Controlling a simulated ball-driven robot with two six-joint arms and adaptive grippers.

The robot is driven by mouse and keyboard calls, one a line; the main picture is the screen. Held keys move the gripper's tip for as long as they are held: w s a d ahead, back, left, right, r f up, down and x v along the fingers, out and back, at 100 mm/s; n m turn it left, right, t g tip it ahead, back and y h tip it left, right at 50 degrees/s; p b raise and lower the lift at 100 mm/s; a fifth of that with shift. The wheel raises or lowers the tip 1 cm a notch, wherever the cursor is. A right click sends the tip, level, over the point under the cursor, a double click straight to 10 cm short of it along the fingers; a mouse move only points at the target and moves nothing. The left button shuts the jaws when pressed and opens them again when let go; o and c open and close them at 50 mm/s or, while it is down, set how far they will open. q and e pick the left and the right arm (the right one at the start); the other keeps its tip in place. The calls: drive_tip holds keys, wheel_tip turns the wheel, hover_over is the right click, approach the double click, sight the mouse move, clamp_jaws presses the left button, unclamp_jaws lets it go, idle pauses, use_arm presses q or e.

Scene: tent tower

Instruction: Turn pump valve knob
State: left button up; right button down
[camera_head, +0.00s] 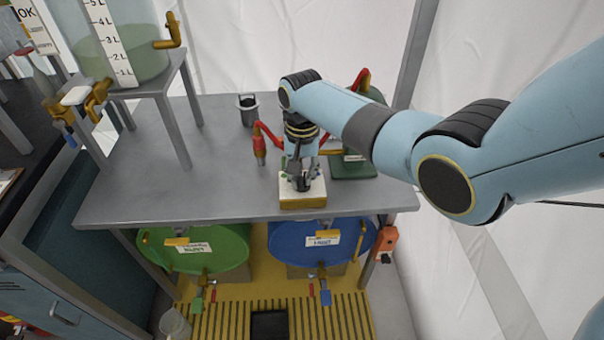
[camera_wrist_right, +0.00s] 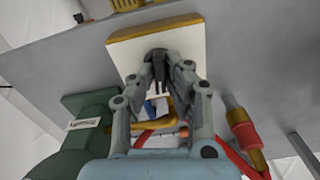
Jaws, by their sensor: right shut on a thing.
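The pump valve box (camera_head: 303,201), with a white top and yellow sides, sits near the front edge of the grey table. My right gripper (camera_head: 301,180) reaches down onto it from above. The dark grey knob (camera_wrist_right: 157,60) stands up from the white face of the box (camera_wrist_right: 125,50) in the right wrist view. The right gripper's fingers (camera_wrist_right: 165,82) are closed around the knob and partly hide it. The exact turn of the knob is hard to tell. My left gripper is not in view.
A red hose nozzle (camera_head: 259,146) stands left of the box, and a green unit (camera_head: 353,167) is behind it to the right. A dark cup (camera_head: 247,110) stands farther back. A green drum (camera_head: 194,248) and a blue drum (camera_head: 322,240) are below the grey table (camera_head: 150,200).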

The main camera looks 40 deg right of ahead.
drive_tip(key=m+p, duration=0.1)
drive_tip(key=m, duration=0.1)
drive_tip(key=shift+r+m+p, duration=0.15)
drive_tip(key=shift+m+p, duration=0.15)
drive_tip(key=shift+p, duration=0.1)
drive_tip(key=m+p, duration=0.1)
drive_tip(key=m, duration=0.1)
drive_tip(key=shift+m, duration=0.4)
drive_tip(key=m+p, duration=0.1)
drive_tip(key=m, duration=0.2)
drive_tip(key=shift+m+p, duration=0.55)
drive_tip(key=shift+m, duration=1.05)
drive_tip(key=c, duration=1.4)
unclamp_jaws()
drive_tip(key=shift+o, duration=0.2)
